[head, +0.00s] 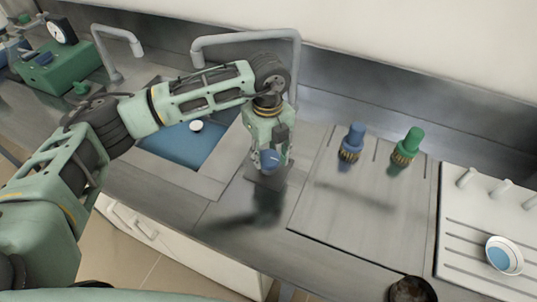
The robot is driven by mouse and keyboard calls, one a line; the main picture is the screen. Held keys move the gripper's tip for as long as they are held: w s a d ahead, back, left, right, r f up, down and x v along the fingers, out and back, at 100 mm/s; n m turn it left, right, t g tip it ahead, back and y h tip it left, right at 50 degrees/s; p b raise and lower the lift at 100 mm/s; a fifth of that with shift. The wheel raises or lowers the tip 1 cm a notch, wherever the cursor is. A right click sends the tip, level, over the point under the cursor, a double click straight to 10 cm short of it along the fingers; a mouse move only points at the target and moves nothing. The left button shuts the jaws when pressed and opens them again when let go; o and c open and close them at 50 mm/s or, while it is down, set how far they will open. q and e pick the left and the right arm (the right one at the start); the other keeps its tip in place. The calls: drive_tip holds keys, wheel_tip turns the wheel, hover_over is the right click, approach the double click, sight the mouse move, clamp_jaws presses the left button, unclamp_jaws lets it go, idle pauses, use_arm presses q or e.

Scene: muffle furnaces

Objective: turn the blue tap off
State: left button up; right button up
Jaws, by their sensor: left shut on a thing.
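The blue tap (271,160) shows as a round blue knob above a dark square base plate on the steel counter, just right of the sink. My left gripper (270,150) reaches down over it from above and is shut on it. The fingers hide part of the knob, and I cannot tell its turn position. A grey faucet (246,37) arches behind my arm, and no water stream is visible.
The sink (178,146) has a blue bottom with a small white round thing in it. Blue (351,143) and green (406,148) upright fittings stand to the right. A white rack (480,225) holds a dish (503,256). A green device (58,66) stands far left.

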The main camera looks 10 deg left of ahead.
sight(267, 157)
use_arm(q)
drive_tip(key=shift+a, duration=0.1)
drive_tip(key=o, duration=1.1)
drive_tip(key=shift+a, duration=0.1)
drive_tip(key=shift+r, duration=0.2)
wheel_tip(267, 157, up, 12)
drive_tip(key=shift+f, duration=0.15)
